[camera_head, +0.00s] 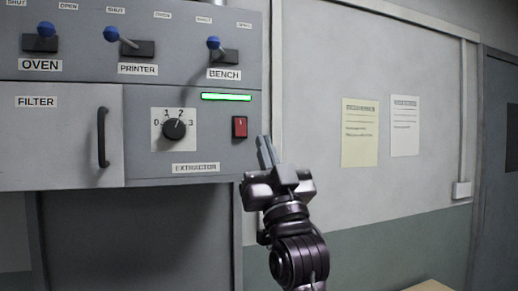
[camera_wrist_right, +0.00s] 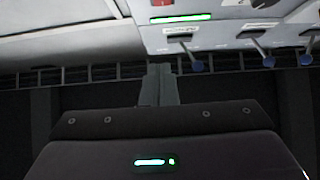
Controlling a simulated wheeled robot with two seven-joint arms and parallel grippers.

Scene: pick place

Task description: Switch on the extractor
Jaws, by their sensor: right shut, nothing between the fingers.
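An "EXTRACTOR" label sits below the dial. My right gripper (camera_head: 267,152) is just right of and below the red switch, fingers pointing up and together, with nothing between them. In the right wrist view the shut fingers (camera_wrist_right: 160,85) point toward the panel, where the green bar (camera_wrist_right: 182,18) and the red switch (camera_wrist_right: 162,2) show at the top edge. My left gripper is not in view.
Above are blue-knobbed levers labelled oven (camera_head: 46,30), printer (camera_head: 111,34) and bench (camera_head: 214,43). A filter door (camera_head: 60,140) with a dark handle (camera_head: 103,137) is left of the dial. Two notices (camera_head: 359,133) hang on the right wall. The space right of my gripper is clear.

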